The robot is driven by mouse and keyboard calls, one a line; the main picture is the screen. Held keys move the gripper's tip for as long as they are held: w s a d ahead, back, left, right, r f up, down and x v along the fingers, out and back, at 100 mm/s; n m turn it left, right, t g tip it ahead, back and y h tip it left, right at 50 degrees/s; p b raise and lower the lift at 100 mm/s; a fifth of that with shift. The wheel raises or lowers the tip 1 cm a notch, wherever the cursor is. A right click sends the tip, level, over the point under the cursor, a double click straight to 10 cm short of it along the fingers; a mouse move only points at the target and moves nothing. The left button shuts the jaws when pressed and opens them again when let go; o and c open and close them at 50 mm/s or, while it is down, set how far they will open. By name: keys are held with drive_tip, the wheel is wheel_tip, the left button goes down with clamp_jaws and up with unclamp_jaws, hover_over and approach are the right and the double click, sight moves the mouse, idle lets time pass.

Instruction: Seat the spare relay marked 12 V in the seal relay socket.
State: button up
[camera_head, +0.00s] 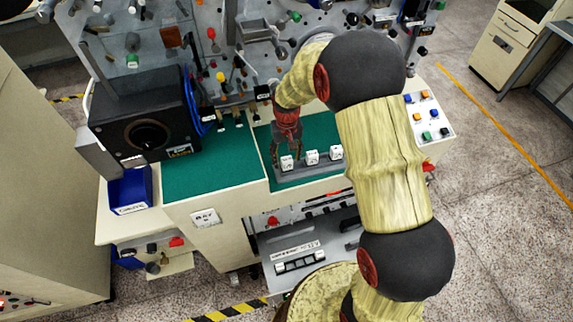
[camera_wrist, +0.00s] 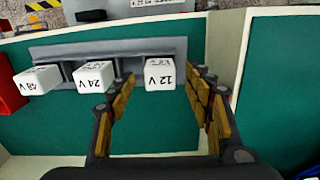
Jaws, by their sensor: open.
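The white spare relay marked 12 V (camera_wrist: 160,75) stands at one end of a grey holder (camera_wrist: 125,47), beside relays marked 24 V (camera_wrist: 93,77) and 48 V (camera_wrist: 38,80). In the head view the 12 V relay (camera_head: 287,163) is the leftmost of the three. My gripper (camera_head: 287,150) points down over it. In the wrist view my open gripper (camera_wrist: 163,82) has one finger on each side of the 12 V relay, with no clear contact. I cannot make out the seal relay socket for certain; a grey lower panel (camera_head: 320,240) carries a small label ending in 12 V.
A black box (camera_head: 145,115) with blue cables and a blue bin (camera_head: 130,188) stand at the left. A panel of coloured buttons (camera_head: 428,115) is at the right. The green mat (camera_head: 215,165) left of the holder is clear. My arm hides part of the bench.

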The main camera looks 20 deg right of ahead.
wheel_tip(320, 180, down, 2)
drive_tip(key=shift+f, duration=0.1)
drive_tip(key=shift+c, duration=0.4)
drive_tip(key=c, duration=1.1)
drive_tip(key=shift+c, duration=0.5)
